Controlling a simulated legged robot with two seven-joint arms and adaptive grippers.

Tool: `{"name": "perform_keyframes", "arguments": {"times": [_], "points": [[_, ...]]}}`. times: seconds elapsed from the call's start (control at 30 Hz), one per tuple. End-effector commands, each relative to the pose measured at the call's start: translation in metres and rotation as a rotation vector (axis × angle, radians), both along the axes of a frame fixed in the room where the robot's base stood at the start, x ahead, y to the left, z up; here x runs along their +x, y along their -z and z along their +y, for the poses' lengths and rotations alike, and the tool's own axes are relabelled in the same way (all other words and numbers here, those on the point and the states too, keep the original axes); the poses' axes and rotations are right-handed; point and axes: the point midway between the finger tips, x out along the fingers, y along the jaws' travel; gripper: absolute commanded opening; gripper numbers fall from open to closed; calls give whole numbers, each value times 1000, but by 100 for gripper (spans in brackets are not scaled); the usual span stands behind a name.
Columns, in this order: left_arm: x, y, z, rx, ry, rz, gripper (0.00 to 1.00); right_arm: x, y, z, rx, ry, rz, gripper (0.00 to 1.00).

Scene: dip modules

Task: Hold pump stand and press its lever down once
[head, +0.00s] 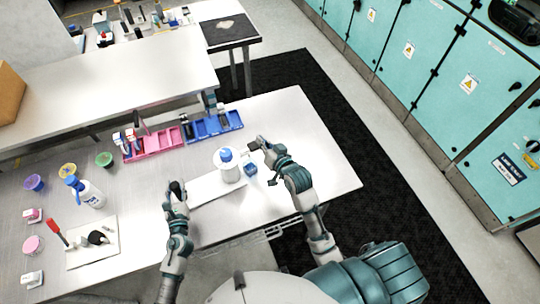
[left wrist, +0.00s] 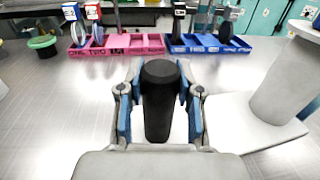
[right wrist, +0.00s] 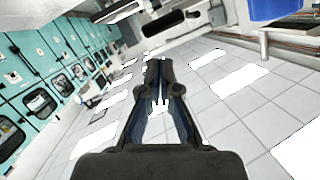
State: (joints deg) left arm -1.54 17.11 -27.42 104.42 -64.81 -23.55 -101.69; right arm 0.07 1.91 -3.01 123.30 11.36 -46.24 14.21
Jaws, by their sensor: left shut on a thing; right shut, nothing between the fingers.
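The pump stand is a white base plate (head: 215,192) with a white cylinder (head: 229,173) topped by a blue cap (head: 225,155). Its plate and cylinder also show at the right of the left wrist view (left wrist: 285,80). My left gripper (head: 176,188) is shut on a black upright grip (left wrist: 160,100) at the plate's left end. My right gripper (head: 262,146) is shut and empty, to the right of the blue cap and apart from it. In the right wrist view its fingertips (right wrist: 160,80) meet. I cannot make out a separate lever.
A small blue container (head: 250,169) sits right of the cylinder. Pink (head: 152,143) and blue (head: 212,126) trays stand behind. The table's right end is clear.

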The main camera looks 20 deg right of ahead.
Motion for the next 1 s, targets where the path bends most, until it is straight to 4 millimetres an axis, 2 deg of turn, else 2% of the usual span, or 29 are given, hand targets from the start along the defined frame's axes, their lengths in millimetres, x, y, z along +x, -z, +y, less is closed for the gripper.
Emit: {"name": "perform_keyframes", "arguments": {"times": [0.03,0.2,0.4,0.6,1.0], "points": [[0,0,0,1,-1,0,0,-16,2,-2,0,-1,8,0],[-1,0,0,1,-1,0,0,-54,-8,-8,-1,-1,5,0],[0,0,0,1,-1,0,0,-82,-16,-14,0,-1,5,0],[1,0,0,1,-1,0,0,-92,-19,-15,0,0,4,0],[0,0,0,2,-1,0,0,-92,-19,-15,1,-1,3,0]]}}
